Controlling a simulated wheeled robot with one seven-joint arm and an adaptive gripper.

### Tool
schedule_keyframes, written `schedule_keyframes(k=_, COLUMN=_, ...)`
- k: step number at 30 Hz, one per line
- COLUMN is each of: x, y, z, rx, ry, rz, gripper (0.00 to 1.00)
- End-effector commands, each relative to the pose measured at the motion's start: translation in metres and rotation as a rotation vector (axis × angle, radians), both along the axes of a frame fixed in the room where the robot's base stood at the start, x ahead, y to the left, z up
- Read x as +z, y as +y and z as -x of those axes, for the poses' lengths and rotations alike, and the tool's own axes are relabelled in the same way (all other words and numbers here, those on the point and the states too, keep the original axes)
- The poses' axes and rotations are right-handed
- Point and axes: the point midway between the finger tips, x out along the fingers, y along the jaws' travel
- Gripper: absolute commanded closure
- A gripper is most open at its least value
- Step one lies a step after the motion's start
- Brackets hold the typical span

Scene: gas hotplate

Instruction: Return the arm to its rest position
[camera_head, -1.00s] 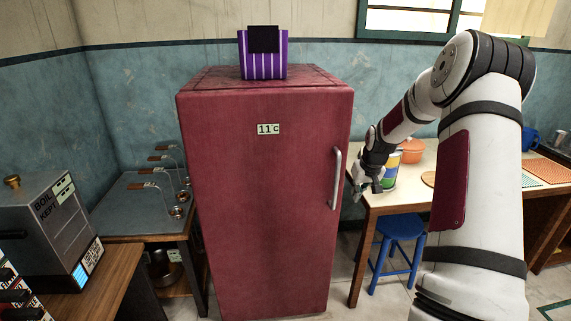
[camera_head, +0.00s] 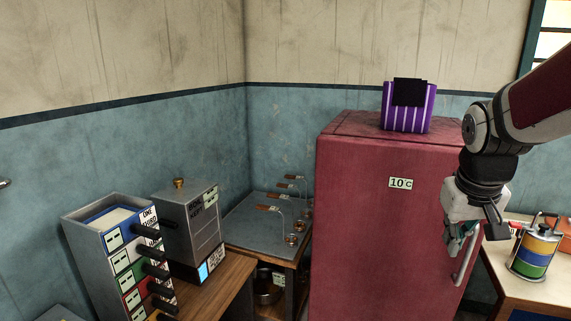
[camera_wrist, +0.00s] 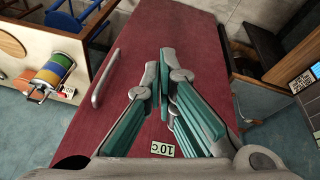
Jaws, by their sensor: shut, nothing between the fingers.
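My gripper (camera_head: 461,243) hangs from the bent arm at the right of the head view, in front of the red fridge's door. Its green-padded fingers point down and are shut with nothing between them. In the wrist view the fingertips (camera_wrist: 159,64) lie close together over the red fridge door. I cannot tell exactly how far they are from the door or its handle. The red fridge (camera_head: 365,235) is closed and carries a label (camera_head: 401,183) reading 10 c.
A purple striped container (camera_head: 408,118) stands on the fridge. The fridge handle (camera_head: 467,256) is close to my gripper in the picture. A striped canister (camera_head: 534,251) stands on the right table.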

Motion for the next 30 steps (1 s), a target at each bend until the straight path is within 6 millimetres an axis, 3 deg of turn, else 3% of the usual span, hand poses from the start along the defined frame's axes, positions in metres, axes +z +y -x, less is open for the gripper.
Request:
schedule_keyframes(k=1, x=0.013, y=0.017, z=0.019, rx=0.016, ry=-0.009, rz=0.003, gripper=1.00)
schedule_keyframes(k=6, x=0.034, y=0.060, z=0.079, rx=0.048, ry=-0.025, rz=-0.016, gripper=1.00)
schedule_keyframes(k=15, x=0.038, y=0.111, z=0.178, rx=0.115, ry=-0.051, rz=-0.087, gripper=1.00)
schedule_keyframes(k=21, x=0.032, y=0.123, z=0.209, rx=0.141, ry=-0.054, rz=-0.123, gripper=1.00)
schedule_keyframes(k=30, x=0.031, y=0.124, z=0.212, rx=0.143, ry=-0.054, rz=-0.127, gripper=1.00)
